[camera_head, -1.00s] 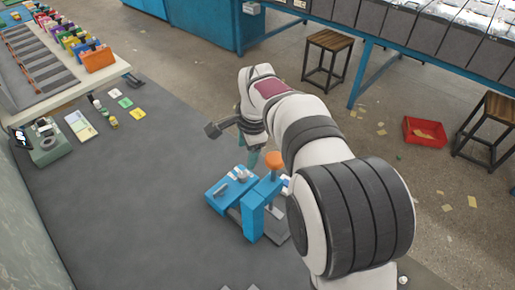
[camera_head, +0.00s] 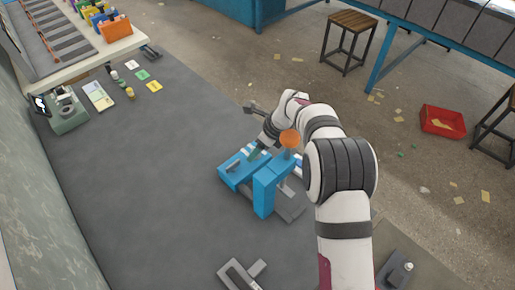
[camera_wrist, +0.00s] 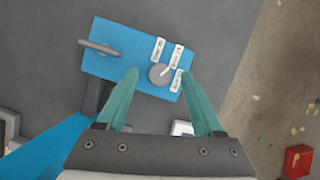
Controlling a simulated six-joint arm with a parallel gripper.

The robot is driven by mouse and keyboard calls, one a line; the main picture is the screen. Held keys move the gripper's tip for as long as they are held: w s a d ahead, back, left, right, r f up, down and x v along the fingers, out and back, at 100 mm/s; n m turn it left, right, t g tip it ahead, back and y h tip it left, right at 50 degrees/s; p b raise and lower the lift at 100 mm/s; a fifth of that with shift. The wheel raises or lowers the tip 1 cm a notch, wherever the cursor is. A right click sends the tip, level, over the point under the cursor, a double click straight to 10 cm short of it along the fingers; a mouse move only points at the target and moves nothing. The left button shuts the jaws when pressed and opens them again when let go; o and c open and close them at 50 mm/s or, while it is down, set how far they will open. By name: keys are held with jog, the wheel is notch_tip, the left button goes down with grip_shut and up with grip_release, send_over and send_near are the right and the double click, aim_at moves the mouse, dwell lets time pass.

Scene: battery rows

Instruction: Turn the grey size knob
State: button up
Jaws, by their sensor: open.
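The grey size knob (camera_wrist: 160,74) is round with a pale pointer line. It sits on a flat blue panel (camera_wrist: 118,63) with several white labels around it, seen in the wrist view. In the head view the blue panel (camera_head: 232,176) is at the centre, and my arm and gripper partly cover the knob. My gripper (camera_wrist: 155,75) has two teal fingers spread apart, one on each side of the knob in the picture, with nothing between them that I see touched. In the head view the gripper (camera_head: 254,155) is over the panel's far right part.
A blue press with an orange knob (camera_head: 290,139) stands right beside the panel. A grey lever (camera_wrist: 100,48) sticks up at the panel's left end. A grey metal fixture (camera_head: 240,274) lies near the front.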

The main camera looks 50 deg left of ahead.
jog(key=shift+a+f, duration=0.2)
jog(key=shift+f, duration=0.2)
grip_shut()
jog(key=shift+n, duration=0.3)
jog(key=n, duration=0.2)
jog(key=n+g, duration=0.1)
jog(key=shift+w+n+g+h, duration=0.1)
jog(key=shift+n+g+h, duration=0.2)
jog(key=shift+n+h, duration=0.1)
jog(key=n+g+h, duration=0.1)
jog(key=n, duration=0.3)
jog(key=shift+n, duration=0.3)
dwell(0.4)
